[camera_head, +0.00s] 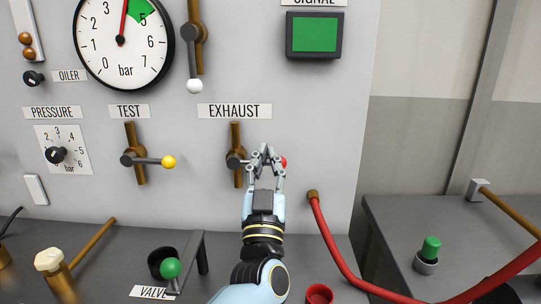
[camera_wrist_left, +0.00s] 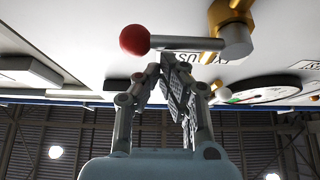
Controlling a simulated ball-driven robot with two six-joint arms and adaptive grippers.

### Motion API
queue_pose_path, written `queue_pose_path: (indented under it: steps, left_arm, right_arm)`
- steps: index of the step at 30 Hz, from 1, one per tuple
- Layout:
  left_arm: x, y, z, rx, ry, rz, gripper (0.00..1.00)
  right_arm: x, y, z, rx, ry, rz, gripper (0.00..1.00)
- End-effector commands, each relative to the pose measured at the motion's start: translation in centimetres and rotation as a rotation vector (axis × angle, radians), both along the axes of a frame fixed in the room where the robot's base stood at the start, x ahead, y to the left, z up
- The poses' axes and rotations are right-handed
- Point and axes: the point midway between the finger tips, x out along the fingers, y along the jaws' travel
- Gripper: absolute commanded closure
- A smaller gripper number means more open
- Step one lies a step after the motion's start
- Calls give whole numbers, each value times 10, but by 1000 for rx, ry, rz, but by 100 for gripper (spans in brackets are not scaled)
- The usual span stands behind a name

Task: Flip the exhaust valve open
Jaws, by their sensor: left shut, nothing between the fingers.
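The exhaust valve (camera_head: 236,161) is a brass fitting on the grey panel under the EXHAUST label (camera_head: 234,111). Its grey lever lies level, pointing right, and ends in a red ball (camera_head: 284,162). My left gripper (camera_head: 267,152) is in front of the lever, hiding most of it and part of the ball. In the left wrist view, the red ball (camera_wrist_left: 134,40), grey lever (camera_wrist_left: 188,43) and brass body (camera_wrist_left: 235,40) show just beyond the fingertips (camera_wrist_left: 171,68). The gripper is shut and empty; whether it touches the lever I cannot tell. My right gripper is out of view.
The test valve (camera_head: 133,158) with a yellow ball is to the left. A gauge (camera_head: 123,40) and a white-ball lever (camera_head: 194,55) are above. A red hose (camera_head: 335,245) hangs at right.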

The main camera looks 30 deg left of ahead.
Motion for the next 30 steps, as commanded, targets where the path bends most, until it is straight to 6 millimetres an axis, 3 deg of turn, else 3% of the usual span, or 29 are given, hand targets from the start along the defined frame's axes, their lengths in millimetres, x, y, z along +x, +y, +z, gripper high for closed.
queue_pose_path:
  steps: [8, 30]
  left_arm:
    - [0, 0, 1, 0, -1, 1, 100]
    - [0, 0, -7, 103, 49, 0, 100]
  right_arm:
    - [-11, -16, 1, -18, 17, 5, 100]
    - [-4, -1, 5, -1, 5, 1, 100]
